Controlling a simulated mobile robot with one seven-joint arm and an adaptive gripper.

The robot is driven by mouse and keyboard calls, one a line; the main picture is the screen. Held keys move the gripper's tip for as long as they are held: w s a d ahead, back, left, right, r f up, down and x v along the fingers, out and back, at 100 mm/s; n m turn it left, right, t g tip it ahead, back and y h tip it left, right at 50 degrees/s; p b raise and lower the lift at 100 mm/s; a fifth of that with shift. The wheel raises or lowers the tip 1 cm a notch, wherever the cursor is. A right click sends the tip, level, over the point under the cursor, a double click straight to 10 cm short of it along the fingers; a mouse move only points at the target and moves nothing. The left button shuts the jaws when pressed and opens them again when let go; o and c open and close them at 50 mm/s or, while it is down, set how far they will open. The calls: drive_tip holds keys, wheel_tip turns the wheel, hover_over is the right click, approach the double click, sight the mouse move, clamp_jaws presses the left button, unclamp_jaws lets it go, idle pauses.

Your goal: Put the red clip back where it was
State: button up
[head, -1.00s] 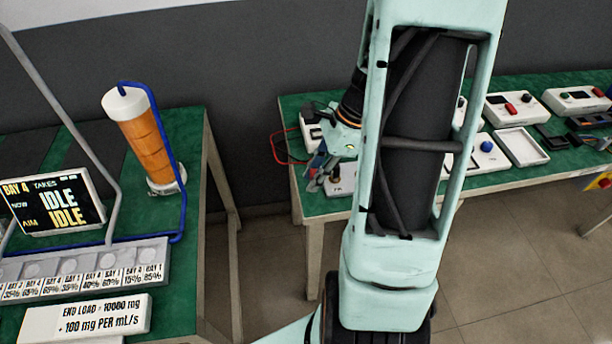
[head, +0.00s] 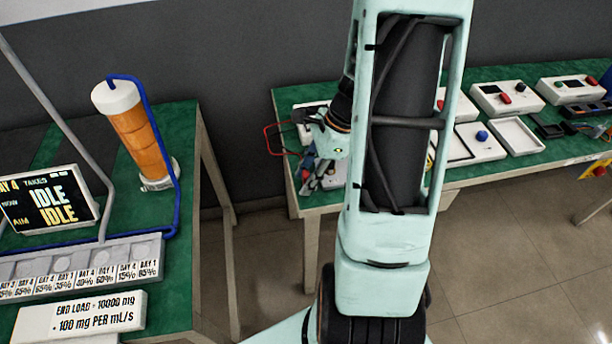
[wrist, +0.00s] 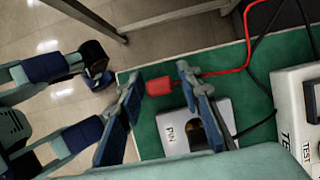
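The red clip (wrist: 159,87) is at the end of a red lead and lies between my fingers in the wrist view, over the green bench top. My gripper (wrist: 160,76) is open, with one finger on each side of the clip. The left fingertip is close to the clip. A gap, crossed by the red lead, shows on the right. I cannot tell whether the clip rests on the bench. In the head view my gripper (head: 310,172) is low over the far bench's left end, and the clip cannot be made out there.
A white box marked PIN (wrist: 172,139) with a dark round part is just beside my right finger. A white TEST unit (wrist: 294,95) and a black lead (wrist: 262,55) lie to the right. The bench edge (wrist: 122,76) is close on the left.

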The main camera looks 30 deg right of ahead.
drive_tip(key=p+v, duration=0.2)
drive_tip(key=v, duration=1)
drive_tip(key=shift+r, duration=0.2)
